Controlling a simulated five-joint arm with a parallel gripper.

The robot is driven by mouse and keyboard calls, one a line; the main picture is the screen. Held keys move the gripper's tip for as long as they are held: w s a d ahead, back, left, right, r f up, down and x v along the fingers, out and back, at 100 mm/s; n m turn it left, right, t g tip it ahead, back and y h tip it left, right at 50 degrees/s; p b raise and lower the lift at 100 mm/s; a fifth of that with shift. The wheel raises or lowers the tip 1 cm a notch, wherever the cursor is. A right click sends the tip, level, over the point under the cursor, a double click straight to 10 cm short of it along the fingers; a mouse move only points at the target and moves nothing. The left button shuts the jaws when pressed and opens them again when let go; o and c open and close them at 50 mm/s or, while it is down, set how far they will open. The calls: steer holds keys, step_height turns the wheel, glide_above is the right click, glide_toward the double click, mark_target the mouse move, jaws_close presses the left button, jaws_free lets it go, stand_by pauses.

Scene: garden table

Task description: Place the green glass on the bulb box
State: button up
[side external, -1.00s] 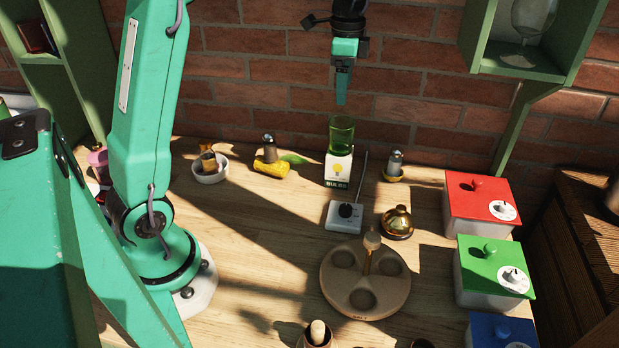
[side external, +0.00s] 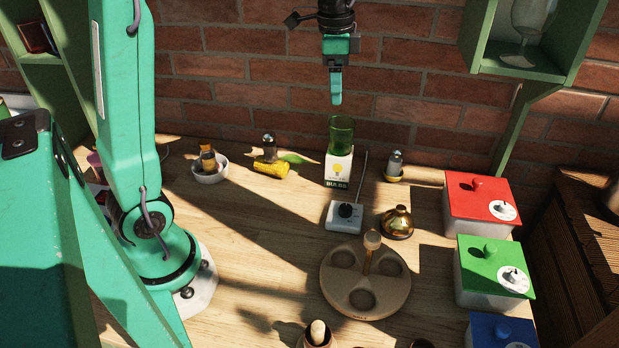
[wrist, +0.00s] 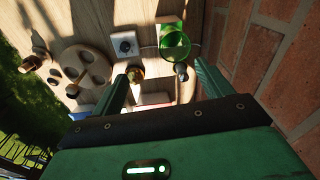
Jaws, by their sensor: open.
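The green glass (side external: 341,131) stands upright on top of the bulb box (side external: 338,169), a white box with a yellow bulb picture and a green base, near the brick wall. The green glass also shows from above in the wrist view (wrist: 175,46), with part of the bulb box's green edge (wrist: 168,21) beside it. My gripper (side external: 336,100) hangs above the glass with a clear gap and does not touch it. In the wrist view its two fingers (wrist: 160,82) are spread apart with nothing between them in their grip.
A white dial box (side external: 344,216), a brass bell (side external: 397,222) and a round wooden holder (side external: 365,282) stand in front of the bulb box. A shaker (side external: 395,165) is to its right. Red (side external: 482,203) and green (side external: 494,271) lidded boxes line the right side.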

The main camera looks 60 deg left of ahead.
steer(key=s+d+f+n+t, duration=0.1)
steer(key=s+d+n+t, duration=0.1)
steer(key=s, duration=0.8)
steer(key=s+d+f+n+t, duration=0.1)
steer(key=s+d+n, duration=0.3)
steer(key=s, duration=0.6)
steer(key=shift+f+n+t, duration=0.25)
steer(key=shift+n+t, duration=0.55)
steer(key=shift+t, duration=0.1)
